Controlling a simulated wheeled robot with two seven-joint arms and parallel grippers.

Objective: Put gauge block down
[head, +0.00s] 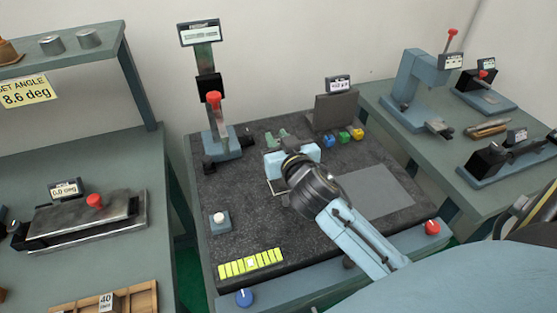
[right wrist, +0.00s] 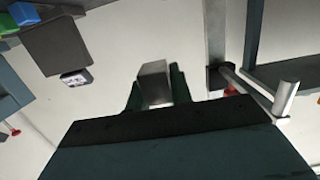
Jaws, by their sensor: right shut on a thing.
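The gauge block (right wrist: 154,82) is a plain grey block in the right wrist view. My right gripper (right wrist: 154,90) is shut on it, with a dark green finger on each side. In the head view my right gripper (head: 277,139) reaches over the back half of the dark surface plate (head: 300,233), its green fingertips pointing toward the wall. The block is hard to make out there. The gap between block and plate cannot be judged. My left gripper is not in view.
A measuring stand (head: 217,130) with a red knob stands left of the gripper. A dark upright block (head: 335,110) and small coloured pieces (head: 343,136) stand at back right. A grey pad (head: 375,190) is bare. A yellow-green row (head: 250,263) lies in front.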

